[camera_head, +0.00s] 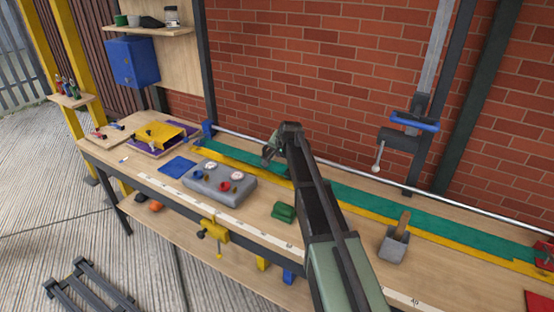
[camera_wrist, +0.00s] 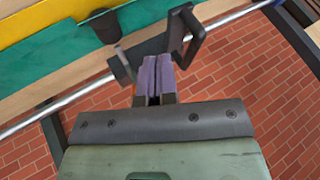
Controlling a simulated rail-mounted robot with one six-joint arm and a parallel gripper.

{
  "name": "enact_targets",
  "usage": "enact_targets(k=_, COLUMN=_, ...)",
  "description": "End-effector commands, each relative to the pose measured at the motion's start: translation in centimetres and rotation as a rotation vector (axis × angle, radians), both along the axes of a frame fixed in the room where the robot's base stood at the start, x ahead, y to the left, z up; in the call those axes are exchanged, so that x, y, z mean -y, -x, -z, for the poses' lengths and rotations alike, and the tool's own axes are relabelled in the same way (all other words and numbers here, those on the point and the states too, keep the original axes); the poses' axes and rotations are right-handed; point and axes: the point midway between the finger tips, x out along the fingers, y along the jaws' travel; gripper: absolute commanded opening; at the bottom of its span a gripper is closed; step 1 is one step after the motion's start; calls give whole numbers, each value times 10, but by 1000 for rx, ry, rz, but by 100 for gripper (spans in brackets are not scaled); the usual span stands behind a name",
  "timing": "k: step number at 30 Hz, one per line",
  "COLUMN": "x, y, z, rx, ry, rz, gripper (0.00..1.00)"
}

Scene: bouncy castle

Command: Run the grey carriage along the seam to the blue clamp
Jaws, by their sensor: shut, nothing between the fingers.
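A long green and yellow fabric strip (camera_head: 370,197) with the seam runs along the back of the bench, beside a thin metal rail (camera_head: 350,172). The dark grey carriage (camera_wrist: 181,38) sits on the rail in the wrist view, with an upright bracket and a dark cup-shaped part over the strip. My gripper (camera_wrist: 153,78) has purple fingers, closed together and empty, right at the carriage; I cannot tell whether they touch it. In the head view my arm's end hides most of the carriage.
A grey gauge box (camera_head: 219,183), a green block (camera_head: 283,212) and a grey scoop-like block (camera_head: 394,246) stand on the bench in front of the strip. A yellow clamp (camera_head: 214,232) grips the front edge.

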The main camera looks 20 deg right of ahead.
Motion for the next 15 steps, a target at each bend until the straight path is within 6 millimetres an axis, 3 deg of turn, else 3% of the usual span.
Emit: enact_targets(k=15, x=-2, y=-53, z=76, rx=-2, ry=1, rz=-3, gripper=0)
